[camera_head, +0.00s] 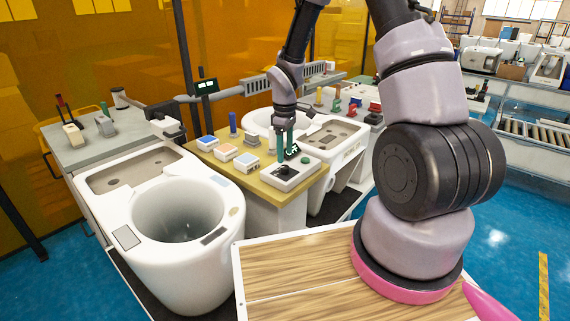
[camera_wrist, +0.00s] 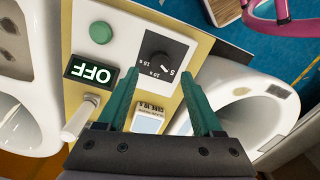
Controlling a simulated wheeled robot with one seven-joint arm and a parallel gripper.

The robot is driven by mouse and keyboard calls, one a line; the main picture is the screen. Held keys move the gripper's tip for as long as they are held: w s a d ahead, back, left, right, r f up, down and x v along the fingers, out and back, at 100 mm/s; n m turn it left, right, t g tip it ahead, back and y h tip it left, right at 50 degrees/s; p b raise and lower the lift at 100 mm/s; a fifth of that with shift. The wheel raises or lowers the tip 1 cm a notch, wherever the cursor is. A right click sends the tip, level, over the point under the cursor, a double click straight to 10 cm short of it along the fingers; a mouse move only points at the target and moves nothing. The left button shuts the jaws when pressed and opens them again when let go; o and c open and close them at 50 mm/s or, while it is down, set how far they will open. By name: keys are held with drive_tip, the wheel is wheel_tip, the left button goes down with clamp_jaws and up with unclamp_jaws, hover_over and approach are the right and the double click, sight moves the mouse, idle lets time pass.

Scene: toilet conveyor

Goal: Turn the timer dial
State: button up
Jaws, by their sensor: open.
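The timer dial (camera_wrist: 160,66) is a round black knob on a white panel (camera_wrist: 128,40), with small time marks beside it. My gripper (camera_wrist: 162,80) is open, with green fingers spread to either side of the dial in the wrist view. The fingers appear above the panel; I cannot tell whether they touch the dial. In the head view my gripper (camera_head: 286,143) points down over the white control box (camera_head: 291,178), and the dial cannot be made out there.
A white lever (camera_wrist: 80,118) stands beside the display. Several small boxes, one blue-topped (camera_head: 206,139), share the yellow-topped stand (camera_head: 262,188). White toilet bowls (camera_head: 182,225) stand on both sides of it. A wooden board (camera_head: 300,262) lies in front.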

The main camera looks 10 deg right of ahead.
sight(285, 166)
wheel_tip(285, 166, down, 5)
drive_tip(key=shift+f, duration=0.1)
idle(0.3)
clamp_jaws()
